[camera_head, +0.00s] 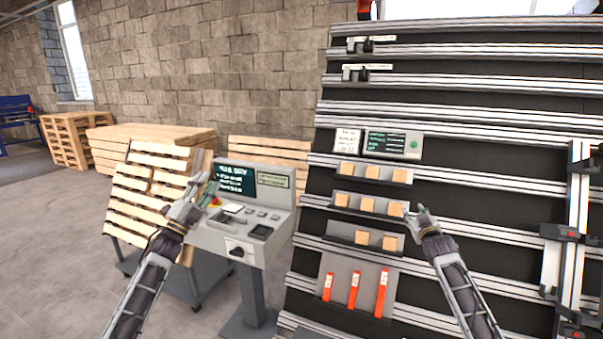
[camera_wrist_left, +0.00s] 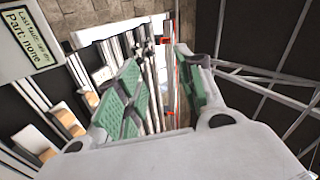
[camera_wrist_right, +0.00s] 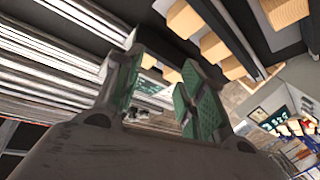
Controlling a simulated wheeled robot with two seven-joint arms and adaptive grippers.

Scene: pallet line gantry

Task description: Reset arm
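My left gripper (camera_head: 207,188) is raised in front of the grey control console (camera_head: 235,238), its fingers overlapping the left side of the console in the head view. In the left wrist view its green-padded fingers (camera_wrist_left: 160,88) stand apart with nothing between them. My right gripper (camera_head: 422,212) is in front of the black rack (camera_head: 465,205), beside the right end of the shelves of wooden blocks. In the right wrist view its green-padded fingers (camera_wrist_right: 158,88) are also apart and empty. Whether either gripper touches anything is not clear.
Small shelves hold several wooden blocks (camera_head: 367,205); below them a grey panel carries red-orange bars (camera_head: 354,288). A display panel (camera_head: 392,145) sits above. Wooden pallets (camera_head: 150,190) stand left behind the console. A vertical rail (camera_head: 577,225) is at right. The floor at left is open.

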